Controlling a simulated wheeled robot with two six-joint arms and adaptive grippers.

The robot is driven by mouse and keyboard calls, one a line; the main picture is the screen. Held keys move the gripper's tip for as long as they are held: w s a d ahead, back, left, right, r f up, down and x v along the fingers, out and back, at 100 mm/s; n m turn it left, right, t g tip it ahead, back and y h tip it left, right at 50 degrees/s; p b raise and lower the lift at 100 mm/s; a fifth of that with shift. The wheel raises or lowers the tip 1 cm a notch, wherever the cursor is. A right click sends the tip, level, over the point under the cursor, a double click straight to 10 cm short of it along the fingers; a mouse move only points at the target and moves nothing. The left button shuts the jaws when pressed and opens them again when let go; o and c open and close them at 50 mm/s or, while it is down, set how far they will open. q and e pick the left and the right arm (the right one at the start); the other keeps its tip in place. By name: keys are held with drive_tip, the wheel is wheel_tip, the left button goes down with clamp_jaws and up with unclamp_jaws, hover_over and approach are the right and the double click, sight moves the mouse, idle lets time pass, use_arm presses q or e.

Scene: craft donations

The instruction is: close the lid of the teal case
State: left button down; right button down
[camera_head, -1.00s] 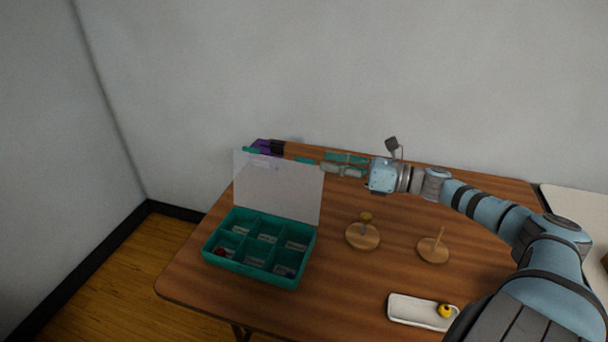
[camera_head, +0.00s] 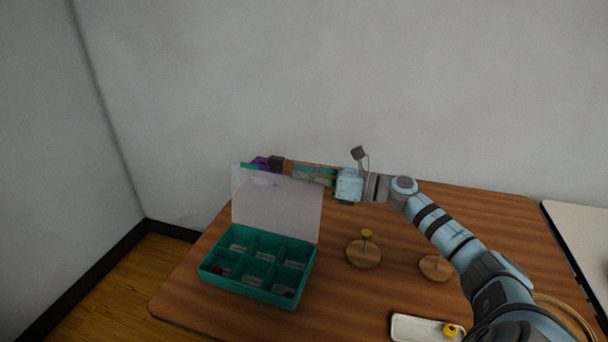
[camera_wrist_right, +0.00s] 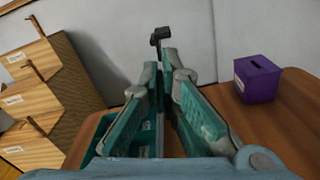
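The teal case (camera_head: 247,290) stands on the table at the left, with several compartments holding small items. Its translucent lid (camera_head: 277,210) stands nearly upright along the back edge. My right gripper (camera_head: 300,172) is at the lid's upper right, around its top edge height, pointing left. Part of the teal case (camera_wrist_right: 105,132) shows left of the fingers there. I cannot tell whether a finger touches the lid. My left gripper is not in view.
A purple box (camera_wrist_right: 257,80) stands behind the case. A small dark object (camera_head: 277,162) is near the fingertips. Table between is clear.

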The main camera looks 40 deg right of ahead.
drive_tip(key=shift+s+a, duration=0.1)
idle(0.3)
drive_tip(key=shift+s+a+n, duration=0.25)
drive_tip(key=shift+a+n, duration=0.2)
drive_tip(key=shift+n, duration=0.05)
drive_tip(key=s+a+n+p, duration=0.3)
drive_tip(key=s+a+n, duration=0.1)
drive_tip(key=a, duration=0.3)
drive_tip(key=shift+s+a+f+n+p, duration=0.2)
drive_tip(key=shift+s+a+n+p, duration=0.2)
drive_tip(key=shift+s, duration=0.15)
drive_tip(key=c, duration=1.8)
unclamp_jaws()
drive_tip(key=shift+w, duration=0.1)
